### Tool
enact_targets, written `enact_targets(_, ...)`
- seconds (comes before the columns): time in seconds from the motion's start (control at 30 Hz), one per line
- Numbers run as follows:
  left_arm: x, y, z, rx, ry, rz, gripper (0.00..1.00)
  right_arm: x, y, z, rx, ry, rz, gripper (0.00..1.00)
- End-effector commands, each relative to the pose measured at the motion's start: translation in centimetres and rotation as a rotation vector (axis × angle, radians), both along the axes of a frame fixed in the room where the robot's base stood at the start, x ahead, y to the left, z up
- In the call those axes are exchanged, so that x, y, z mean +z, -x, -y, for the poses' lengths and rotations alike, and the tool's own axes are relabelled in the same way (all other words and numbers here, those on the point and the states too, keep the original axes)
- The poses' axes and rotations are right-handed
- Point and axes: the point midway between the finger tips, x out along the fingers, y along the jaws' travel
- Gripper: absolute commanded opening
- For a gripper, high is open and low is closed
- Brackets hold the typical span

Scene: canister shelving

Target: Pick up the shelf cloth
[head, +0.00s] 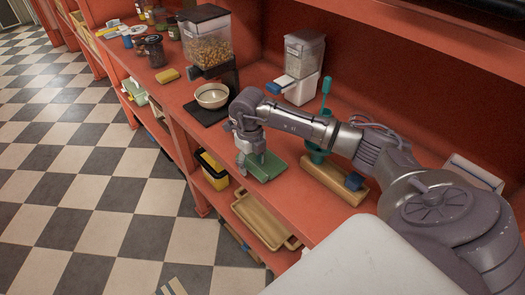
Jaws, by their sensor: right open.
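A green folded cloth (266,171) lies flat near the front edge of the red shelf top, in the middle of the head view. My right gripper (251,165) points down at its left part, with open fingers. The fingers overlap the cloth in the picture; I cannot tell whether they touch it. Part of the cloth is hidden behind the gripper. My left gripper is not in view.
A white bowl (211,95) stands under a cereal dispenser (206,45) behind my gripper. A smaller dispenser (300,62), a teal cup (317,150) and a wooden block (335,180) are to the right. A yellow block (167,76) and jars (155,49) are farther left.

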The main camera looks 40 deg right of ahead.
Motion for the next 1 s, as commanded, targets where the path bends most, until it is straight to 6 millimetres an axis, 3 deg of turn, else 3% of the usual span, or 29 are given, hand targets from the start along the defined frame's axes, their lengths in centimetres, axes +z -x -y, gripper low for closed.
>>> enact_targets(0.03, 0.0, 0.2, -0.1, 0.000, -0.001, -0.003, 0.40, 0.0, 0.0, 0.0, 0.000, 0.000, 0.000, 0.55)
enact_targets(0.37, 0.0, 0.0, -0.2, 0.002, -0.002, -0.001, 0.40, 0.0, 0.0, 0.0, -0.001, 0.000, 0.000, 0.00)
enact_targets(0.73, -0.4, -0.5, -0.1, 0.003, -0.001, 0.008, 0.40, 0.8, -0.1, 0.1, -0.001, 0.001, 0.003, 0.00)
enact_targets(1.0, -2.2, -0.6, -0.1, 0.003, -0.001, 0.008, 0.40, 5.8, -0.2, 0.1, -0.001, 0.001, 0.006, 0.00)
